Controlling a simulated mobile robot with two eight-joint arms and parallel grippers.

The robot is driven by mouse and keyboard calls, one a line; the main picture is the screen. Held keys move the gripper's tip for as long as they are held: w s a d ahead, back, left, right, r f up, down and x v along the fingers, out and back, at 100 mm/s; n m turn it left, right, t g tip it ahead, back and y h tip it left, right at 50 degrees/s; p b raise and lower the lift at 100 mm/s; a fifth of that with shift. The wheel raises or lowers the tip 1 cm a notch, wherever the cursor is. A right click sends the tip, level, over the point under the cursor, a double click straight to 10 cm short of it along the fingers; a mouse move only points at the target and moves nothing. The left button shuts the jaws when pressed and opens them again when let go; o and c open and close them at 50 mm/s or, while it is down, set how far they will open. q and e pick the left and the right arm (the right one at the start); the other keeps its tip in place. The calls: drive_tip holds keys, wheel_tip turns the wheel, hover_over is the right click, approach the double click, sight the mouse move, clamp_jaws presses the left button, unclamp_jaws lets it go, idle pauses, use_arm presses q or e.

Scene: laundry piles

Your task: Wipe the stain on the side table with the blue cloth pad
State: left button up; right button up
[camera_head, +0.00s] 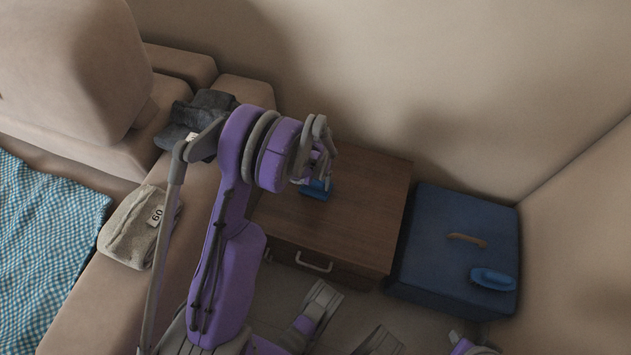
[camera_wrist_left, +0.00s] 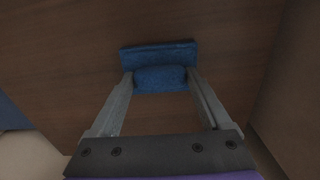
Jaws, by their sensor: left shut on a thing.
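The side table (camera_head: 345,225) has a brown wooden top and a drawer with a metal handle. My left gripper (camera_head: 318,178) is over the tabletop, shut on the blue cloth pad (camera_head: 317,192). In the left wrist view the pad (camera_wrist_left: 158,52) has a wide flat base and a raised grip block. The two fingers of my left gripper (camera_wrist_left: 160,80) press the sides of that block. The pad is at the tabletop, but I cannot tell whether it touches the wood. No stain shows clearly; my arm and the pad hide part of the top.
A blue box (camera_head: 440,225) stands right of the table, with a blue handled object (camera_head: 493,279) and a brown curved piece (camera_head: 467,240) on it. A sofa with a tan folded cloth (camera_head: 133,232) and a dark cloth (camera_head: 205,110) is at left. A wall is behind.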

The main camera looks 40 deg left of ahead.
use_arm(q)
drive_tip(key=r, duration=0.2)
drive_tip(key=r+p, duration=0.1)
drive_tip(key=r, duration=0.1)
drive_tip(key=shift+d+r, duration=0.2)
drive_tip(key=shift+r, duration=0.05)
drive_tip(key=shift+r+p, duration=1.4)
drive_tip(key=shift+r, duration=0.7)
